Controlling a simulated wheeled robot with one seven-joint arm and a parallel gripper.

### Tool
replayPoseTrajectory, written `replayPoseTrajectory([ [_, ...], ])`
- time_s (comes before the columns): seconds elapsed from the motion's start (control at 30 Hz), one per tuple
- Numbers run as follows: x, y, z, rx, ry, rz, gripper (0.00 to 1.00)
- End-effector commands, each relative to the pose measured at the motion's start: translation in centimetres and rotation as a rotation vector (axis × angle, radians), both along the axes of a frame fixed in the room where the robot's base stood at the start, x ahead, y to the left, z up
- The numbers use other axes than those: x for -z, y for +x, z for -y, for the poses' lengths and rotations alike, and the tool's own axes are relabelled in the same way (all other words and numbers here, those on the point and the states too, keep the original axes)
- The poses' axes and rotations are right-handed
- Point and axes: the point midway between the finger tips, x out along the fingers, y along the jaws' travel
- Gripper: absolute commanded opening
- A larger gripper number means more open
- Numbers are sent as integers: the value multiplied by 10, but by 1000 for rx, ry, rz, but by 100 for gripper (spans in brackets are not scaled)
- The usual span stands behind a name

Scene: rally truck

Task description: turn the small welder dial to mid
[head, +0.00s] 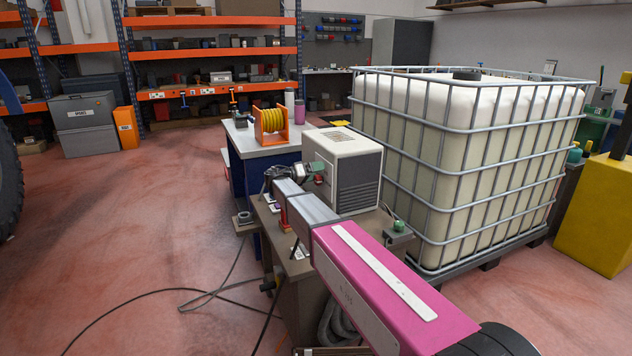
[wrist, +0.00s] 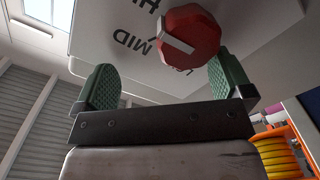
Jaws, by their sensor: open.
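The welder (head: 350,165) is a white box with a dark grille on a bench in the head view. The bar slants, one end toward the "MID" lettering. "HI" shows partly at the top edge, and a label below the knob is partly covered. My gripper (wrist: 165,82) is open, its green pads apart. The knob lies ahead, closer to the right pad; I cannot tell whether they touch.
A large caged white tank (head: 465,160) stands right of the welder. An orange reel with yellow hose (head: 270,122) sits on the blue cabinet behind; the reel also shows at the wrist view's right (wrist: 278,152). Cables (head: 205,295) lie on the open floor at left.

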Motion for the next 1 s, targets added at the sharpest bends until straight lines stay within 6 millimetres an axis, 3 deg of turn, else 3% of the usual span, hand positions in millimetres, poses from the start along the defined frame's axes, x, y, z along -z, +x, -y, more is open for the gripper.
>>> replayPoseTrajectory([
  [0.03, -8, -18, -9, 9, -4, -4, 81],
  [0.13, -20, -33, -23, 9, -4, -4, 81],
  [0.17, -23, -38, -27, 8, -4, -5, 73],
  [0.4, -47, -63, -58, 8, -3, -4, 73],
  [0.7, -64, -81, -80, 9, -3, -4, 73],
  [1.0, -66, -82, -82, 8, -2, -5, 73],
])
